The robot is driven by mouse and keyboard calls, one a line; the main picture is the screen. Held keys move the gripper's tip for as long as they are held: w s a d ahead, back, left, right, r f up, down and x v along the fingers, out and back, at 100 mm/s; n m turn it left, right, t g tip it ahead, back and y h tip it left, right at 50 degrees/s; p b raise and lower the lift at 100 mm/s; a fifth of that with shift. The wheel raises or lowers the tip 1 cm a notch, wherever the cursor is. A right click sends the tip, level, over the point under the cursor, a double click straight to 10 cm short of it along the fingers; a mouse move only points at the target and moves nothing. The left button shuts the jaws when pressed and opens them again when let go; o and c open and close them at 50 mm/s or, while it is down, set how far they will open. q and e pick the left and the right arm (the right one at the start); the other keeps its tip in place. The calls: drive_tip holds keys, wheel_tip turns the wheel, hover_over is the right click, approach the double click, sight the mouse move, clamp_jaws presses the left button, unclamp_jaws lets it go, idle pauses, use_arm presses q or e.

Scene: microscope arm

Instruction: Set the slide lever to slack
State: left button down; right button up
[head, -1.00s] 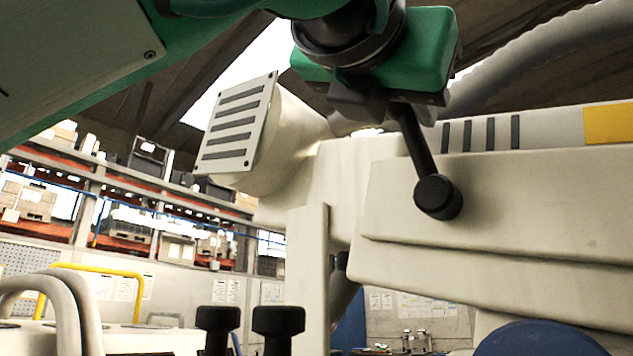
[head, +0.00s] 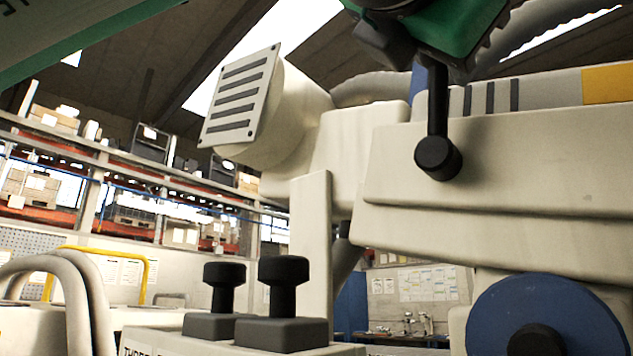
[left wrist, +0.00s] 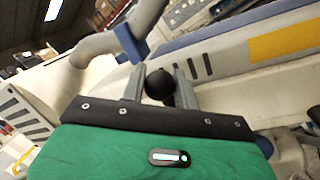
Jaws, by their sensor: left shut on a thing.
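The slide lever (head: 437,100) is a black rod on a round black hub (head: 438,158), on the side of the cream microscope arm (head: 500,165). In the head view the rod stands nearly upright from the hub. My left gripper (head: 428,55) is at its upper end, and hides that end there. In the left wrist view the lever's black ball knob (left wrist: 160,86) sits between the two grey fingers, and my left gripper (left wrist: 160,90) is shut on it. My right gripper is in neither view.
Several dark bars (head: 490,97) and a yellow block (head: 608,84) mark the arm right of the lever. Below are a blue disc (head: 550,310) and two black knobs (head: 284,285). A slotted cream housing (head: 240,95) stands left. Shelves fill the background.

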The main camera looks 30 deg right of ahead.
use_arm(q)
drive_tip(key=c, duration=1.1)
unclamp_jaws()
drive_tip(key=shift+w+a, duration=0.1)
drive_tip(key=shift+w, duration=0.05)
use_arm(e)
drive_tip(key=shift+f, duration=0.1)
use_arm(q)
drive_tip(key=shift+s+a, duration=0.15)
drive_tip(key=shift+s, duration=0.05)
drive_tip(key=b+v, duration=0.2)
drive_tip(key=v, duration=1.1)
drive_tip(key=shift+a+b, duration=0.15)
drive_tip(key=shift+b, duration=0.2)
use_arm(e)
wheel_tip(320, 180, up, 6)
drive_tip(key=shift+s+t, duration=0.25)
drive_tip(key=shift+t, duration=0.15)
use_arm(q)
drive_tip(key=shift+f, duration=0.1)
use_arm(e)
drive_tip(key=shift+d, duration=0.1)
